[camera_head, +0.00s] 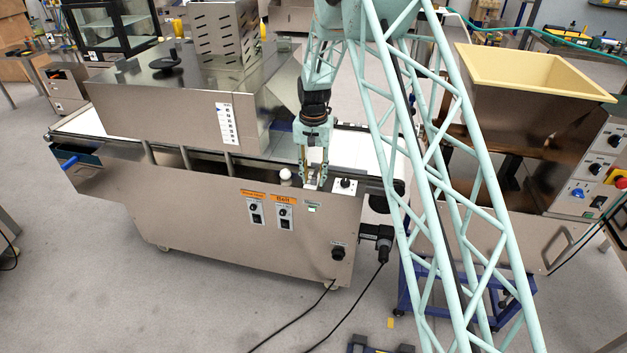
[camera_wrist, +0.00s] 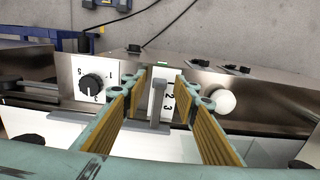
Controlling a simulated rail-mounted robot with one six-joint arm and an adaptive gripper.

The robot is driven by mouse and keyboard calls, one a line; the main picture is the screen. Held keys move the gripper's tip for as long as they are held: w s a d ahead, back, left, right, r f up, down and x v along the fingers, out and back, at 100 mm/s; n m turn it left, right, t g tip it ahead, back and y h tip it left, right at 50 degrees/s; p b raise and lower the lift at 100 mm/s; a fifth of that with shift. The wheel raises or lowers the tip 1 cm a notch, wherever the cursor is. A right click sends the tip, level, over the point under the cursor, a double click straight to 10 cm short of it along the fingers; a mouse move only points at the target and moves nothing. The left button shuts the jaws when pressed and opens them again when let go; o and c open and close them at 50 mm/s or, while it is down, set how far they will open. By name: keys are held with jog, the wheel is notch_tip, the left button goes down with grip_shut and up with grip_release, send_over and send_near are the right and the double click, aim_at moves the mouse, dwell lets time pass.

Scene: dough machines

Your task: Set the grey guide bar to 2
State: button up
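The grey guide bar (camera_wrist: 157,112) stands between my gripper's fingers in the wrist view, beside a white scale (camera_wrist: 169,98) numbered 1, 2, 3. I cannot tell which number the bar is set at. My gripper (camera_wrist: 160,86) is open, with one yellow-lined finger on each side of the bar and gaps visible between. In the head view my gripper (camera_head: 314,182) points down at the top edge of the steel dough machine (camera_head: 200,210); it hides most of the bar there.
A white ball knob (camera_wrist: 223,102) is close to the right finger in the wrist view. A black dial (camera_wrist: 91,86) on a white numbered plate is to the left. A white belt (camera_head: 350,150) runs behind my gripper. A dough hopper (camera_head: 530,100) stands at right.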

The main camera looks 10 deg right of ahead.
jog(key=shift+f, duration=0.35)
jog(key=shift+c, duration=0.4)
grip_shut()
jog(key=shift+w+d+p, duration=0.2)
jog(key=shift+w+d, duration=0.1)
jog(key=shift+w, duration=0.3)
jog(key=shift+w+d+p, duration=0.2)
jog(key=shift+w+d, duration=0.05)
jog(key=shift+w, duration=0.3)
jog(key=shift+o, duration=0.4)
grip_release()
jog(key=shift+r, duration=0.1)
